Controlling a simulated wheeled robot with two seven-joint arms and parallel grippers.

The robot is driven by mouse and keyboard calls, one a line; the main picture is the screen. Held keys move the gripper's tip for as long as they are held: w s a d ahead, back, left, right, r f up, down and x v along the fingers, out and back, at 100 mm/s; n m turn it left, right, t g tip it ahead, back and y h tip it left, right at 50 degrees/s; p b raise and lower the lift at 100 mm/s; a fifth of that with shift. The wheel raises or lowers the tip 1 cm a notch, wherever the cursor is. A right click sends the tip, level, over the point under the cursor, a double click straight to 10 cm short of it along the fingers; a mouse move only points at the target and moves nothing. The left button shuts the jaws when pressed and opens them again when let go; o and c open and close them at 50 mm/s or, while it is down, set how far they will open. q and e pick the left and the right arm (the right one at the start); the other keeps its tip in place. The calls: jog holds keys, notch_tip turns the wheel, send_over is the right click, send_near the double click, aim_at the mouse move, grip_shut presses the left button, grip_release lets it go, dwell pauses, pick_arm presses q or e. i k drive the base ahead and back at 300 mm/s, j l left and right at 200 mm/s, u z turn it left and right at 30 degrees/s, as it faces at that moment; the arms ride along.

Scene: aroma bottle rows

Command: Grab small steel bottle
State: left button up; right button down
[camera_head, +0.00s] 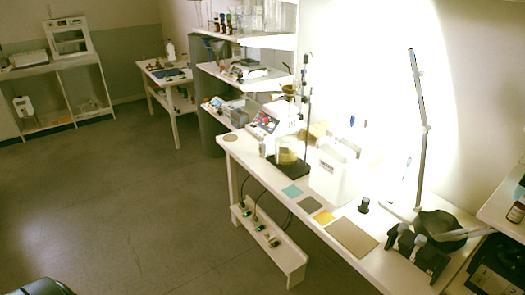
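A small grey, metal-looking bottle or can (262,148) stands upright on the long white bench, left of a glass flask on a stand. It is too small to tell for certain that it is steel. A small dark bottle-like piece (364,205) stands farther right on the bench, near the coloured squares. Neither of my grippers can be made out in the head view, and nothing is seen holding either piece.
The white bench (385,265) carries a glass flask (287,152), a white container (331,175), flat coloured squares (323,217), a lamp arm (422,150) and a black holder (420,255). A low shelf (270,240) juts out in front. The grey floor (130,220) at left is clear.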

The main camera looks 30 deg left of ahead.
aim_at(262, 143)
jog(key=i+l, duration=0.25)
jog(key=i, duration=0.2)
jog(key=i+l, duration=0.3)
jog(key=i, duration=0.15)
jog(key=i+l, duration=0.25)
jog(key=i, duration=0.25)
jog(key=u, duration=1.65)
